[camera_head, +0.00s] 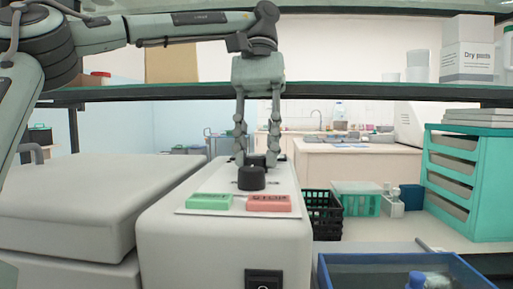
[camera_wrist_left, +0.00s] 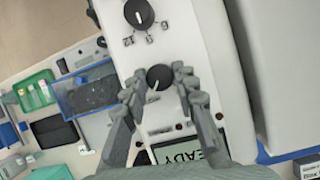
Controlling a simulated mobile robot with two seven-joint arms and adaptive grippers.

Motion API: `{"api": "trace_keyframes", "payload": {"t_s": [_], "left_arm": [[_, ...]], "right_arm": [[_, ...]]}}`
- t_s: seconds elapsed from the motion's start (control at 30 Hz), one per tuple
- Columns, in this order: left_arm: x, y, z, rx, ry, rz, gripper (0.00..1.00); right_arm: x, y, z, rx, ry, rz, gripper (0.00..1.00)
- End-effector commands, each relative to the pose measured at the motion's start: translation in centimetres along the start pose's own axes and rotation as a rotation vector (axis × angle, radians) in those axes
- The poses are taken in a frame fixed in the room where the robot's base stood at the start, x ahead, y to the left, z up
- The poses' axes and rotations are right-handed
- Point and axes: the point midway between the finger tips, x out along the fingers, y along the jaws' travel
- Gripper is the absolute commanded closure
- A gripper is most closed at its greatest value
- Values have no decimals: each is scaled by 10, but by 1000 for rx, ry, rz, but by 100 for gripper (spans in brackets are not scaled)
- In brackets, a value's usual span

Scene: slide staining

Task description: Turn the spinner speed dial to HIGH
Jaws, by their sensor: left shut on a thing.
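The spinner (camera_head: 170,235) is a white box with a sloped top, a green button (camera_head: 209,201) and a red button (camera_head: 269,203) at its near end. Two black dials sit on top. My left gripper (camera_head: 257,161) points down and is shut on the farther dial (camera_wrist_left: 159,77), with a finger on each side. A display (camera_wrist_left: 180,152) reads READY.
A shelf edge (camera_head: 350,92) crosses above the bench, behind my left arm. A grey box-like unit (camera_head: 80,205) stands left of the spinner. A blue tray (camera_head: 400,262) lies at right, with a black basket (camera_head: 325,215) and a teal drawer unit (camera_head: 470,180) beyond.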

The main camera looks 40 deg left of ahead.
Motion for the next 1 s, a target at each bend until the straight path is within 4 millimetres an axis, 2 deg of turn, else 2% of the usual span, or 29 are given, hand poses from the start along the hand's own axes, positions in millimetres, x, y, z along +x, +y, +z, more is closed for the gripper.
{"api": "trace_keyframes", "payload": {"t_s": [0.17,0.2,0.33,0.87,1.0], "left_arm": [[-1,0,0,1,1,1,100],[-1,0,0,1,1,1,67],[-1,0,0,0,1,1,51],[0,0,0,-4,0,3,51],[0,-1,0,-59,2,26,51]], "right_arm": [[0,0,0,0,-1,0,100],[0,0,0,0,-1,0,100],[0,0,0,0,-1,0,100],[0,0,1,0,-2,0,100],[0,0,1,0,-1,0,100]]}}
